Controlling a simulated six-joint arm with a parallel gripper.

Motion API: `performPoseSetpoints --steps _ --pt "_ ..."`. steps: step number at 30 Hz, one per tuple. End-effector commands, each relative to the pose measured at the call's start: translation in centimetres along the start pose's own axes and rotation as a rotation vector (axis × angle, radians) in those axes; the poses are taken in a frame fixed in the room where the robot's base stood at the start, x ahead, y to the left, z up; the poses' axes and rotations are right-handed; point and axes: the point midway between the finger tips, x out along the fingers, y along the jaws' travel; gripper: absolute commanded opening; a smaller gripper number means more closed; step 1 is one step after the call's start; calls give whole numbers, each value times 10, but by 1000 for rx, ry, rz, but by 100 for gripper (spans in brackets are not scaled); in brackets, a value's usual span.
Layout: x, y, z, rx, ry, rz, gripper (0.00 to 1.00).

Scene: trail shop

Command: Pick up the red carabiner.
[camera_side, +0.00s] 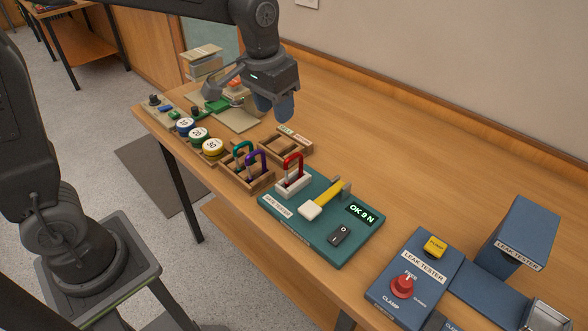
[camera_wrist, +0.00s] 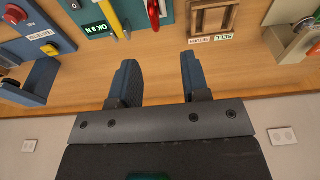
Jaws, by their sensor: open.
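The red carabiner (camera_side: 291,167) stands upright in a pale block on the teal gate tester (camera_side: 290,222). In the wrist view the red carabiner (camera_wrist: 154,14) shows at the top edge, partly cut off. My gripper (camera_side: 274,108) is open and empty above the table, behind and to the left of the carabiner in the side view. In the wrist view both fingers of my gripper (camera_wrist: 157,78) are spread apart with nothing between them. The tester's display reads "OK 9 N".
A yellow lever (camera_side: 326,194) and a black switch (camera_side: 340,235) sit on the tester. A wooden rack (camera_side: 262,182) holds a teal and a purple carabiner; an empty wooden tray (camera_side: 303,152) is behind. Blue leak tester boxes (camera_side: 428,262) stand at right.

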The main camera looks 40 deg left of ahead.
Motion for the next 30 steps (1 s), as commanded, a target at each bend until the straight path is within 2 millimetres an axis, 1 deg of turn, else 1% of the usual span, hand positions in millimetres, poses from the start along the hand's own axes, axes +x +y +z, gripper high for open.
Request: performPoseSetpoints --steps 1,3,6,8,11,15,18,21,26,30 --pt "8 3 -8 1 -18 -2 43" --pt "15 5 -14 1 -32 -3 43" --pt "22 6 -18 1 -42 -4 43" --pt "29 7 -19 1 -44 -4 43" --pt "45 7 -17 1 -46 -5 43" --pt "73 7 -16 0 -46 -4 43" --pt "90 7 -15 0 -45 -4 43" --pt "100 7 -15 0 -43 -4 43" --pt "110 7 -15 0 -43 -4 43" --pt "128 11 -13 1 -46 -4 43"
